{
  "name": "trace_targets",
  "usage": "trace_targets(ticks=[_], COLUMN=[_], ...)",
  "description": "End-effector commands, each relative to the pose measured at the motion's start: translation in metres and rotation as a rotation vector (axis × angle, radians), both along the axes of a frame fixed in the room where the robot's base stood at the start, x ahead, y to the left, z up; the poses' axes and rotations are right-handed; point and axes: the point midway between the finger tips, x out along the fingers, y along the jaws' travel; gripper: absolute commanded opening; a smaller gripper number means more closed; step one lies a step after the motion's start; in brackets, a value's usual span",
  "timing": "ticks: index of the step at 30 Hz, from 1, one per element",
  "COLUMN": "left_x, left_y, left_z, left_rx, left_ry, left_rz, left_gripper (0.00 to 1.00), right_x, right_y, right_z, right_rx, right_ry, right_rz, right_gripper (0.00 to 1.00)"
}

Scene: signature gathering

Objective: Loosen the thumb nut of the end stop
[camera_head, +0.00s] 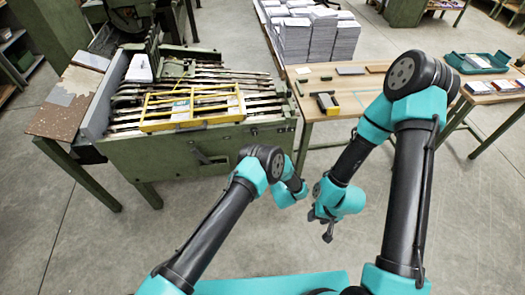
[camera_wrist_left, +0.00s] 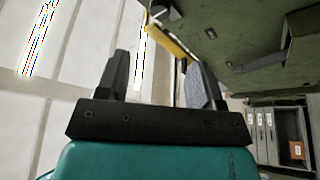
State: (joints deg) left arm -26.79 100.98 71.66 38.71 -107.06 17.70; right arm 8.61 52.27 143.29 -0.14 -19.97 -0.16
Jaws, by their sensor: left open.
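The green gathering machine (camera_head: 215,148) stands at left in the head view, with a yellow guard frame (camera_head: 190,127) across its slatted bed. I cannot make out the end stop or its thumb nut for certain in either view. In the left wrist view, my left gripper (camera_wrist_left: 162,78) is open, with nothing seen between its fingers. The green machine side (camera_wrist_left: 245,45) and a yellow bar (camera_wrist_left: 168,38) show beyond it. In the head view, my left arm ends in front of the machine's right end. My right gripper (camera_head: 328,236) hangs over the floor, its fingers too small to judge.
A wooden table (camera_head: 330,100) beside the machine holds a yellow-and-black tool (camera_head: 326,103) and small flat items. Stacks of paper (camera_head: 300,40) stand behind it. Another table at right bears a green tray (camera_head: 476,63). A dark lever (camera_head: 207,158) sticks out from the machine's front.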

Motion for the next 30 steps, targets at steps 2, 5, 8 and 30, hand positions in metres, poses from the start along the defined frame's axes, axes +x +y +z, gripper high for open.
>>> trace_targets(ticks=[2, 5, 8, 30], left_x=[-0.012, -0.022, -0.028, -0.015], left_y=[-0.006, -0.009, -0.011, 0.006], left_z=[-0.004, -0.007, -0.009, -0.008], left_rx=[0.0, 0.0, 0.0, 0.006], left_ry=[0.0, 0.001, -0.001, 0.085], left_rz=[-0.003, -0.001, -0.001, -0.029], left_gripper=[0.61, 0.61, 0.61, 0.61], right_x=[0.0, 0.0, 0.0, 0.0], right_y=[0.0, 0.0, 0.0, 0.0], right_z=[0.0, 0.0, 0.0, 0.0], right_rx=[0.0, 0.0, 0.0, 0.0], right_ry=[0.0, 0.0, 0.0, 0.0], right_rz=[0.0, 0.0, 0.0, 0.0], right_gripper=[0.43, 0.43, 0.43, 0.43])
